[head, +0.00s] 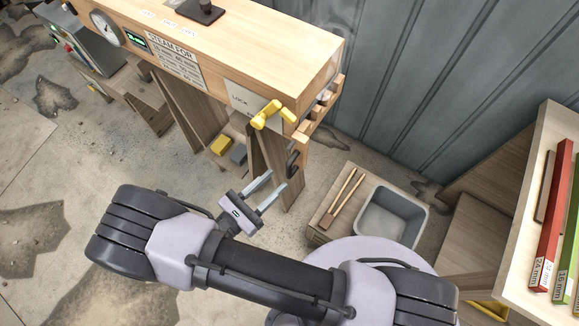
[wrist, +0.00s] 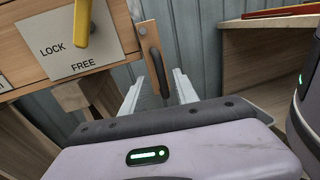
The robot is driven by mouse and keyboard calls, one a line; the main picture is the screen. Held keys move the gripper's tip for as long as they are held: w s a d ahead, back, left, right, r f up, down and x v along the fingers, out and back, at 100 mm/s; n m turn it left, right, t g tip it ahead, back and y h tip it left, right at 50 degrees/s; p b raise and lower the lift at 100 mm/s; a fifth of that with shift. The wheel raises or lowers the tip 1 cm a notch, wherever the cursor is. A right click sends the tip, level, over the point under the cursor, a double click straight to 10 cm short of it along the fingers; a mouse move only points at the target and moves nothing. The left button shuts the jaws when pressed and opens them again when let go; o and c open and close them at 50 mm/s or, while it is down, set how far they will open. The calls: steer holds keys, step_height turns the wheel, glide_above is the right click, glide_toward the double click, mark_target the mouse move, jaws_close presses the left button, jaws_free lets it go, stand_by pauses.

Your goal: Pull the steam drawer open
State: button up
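The steam box (head: 285,45) is a long wooden chest with a gauge and a "STEAM FOR" chart. At its right end is a wooden panel (wrist: 150,40) with a dark upright handle (wrist: 158,72); the handle also shows in the head view (head: 293,163). A yellow lever (head: 270,115) sits by a LOCK/FREE plate (wrist: 72,42); in the wrist view the lever (wrist: 83,22) hangs over the plate's upper edge. My gripper (head: 279,186) is open and empty. In the wrist view its fingertips (wrist: 155,76) appear on either side of the handle; contact cannot be told.
A low wooden stand (head: 322,232) with wooden tongs and a grey bin (head: 392,215) is right of my gripper. Wooden legs (head: 275,165) stand below the box. A shelf (head: 535,200) with red and green bars is at far right. A corrugated wall (head: 430,80) closes the back.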

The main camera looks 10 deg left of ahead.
mark_target(287, 170)
steer(key=x, duration=0.6)
steer(key=shift+w+d+b, duration=0.1)
steer(key=shift+b, duration=0.3)
jaws_close()
stand_by(0.9)
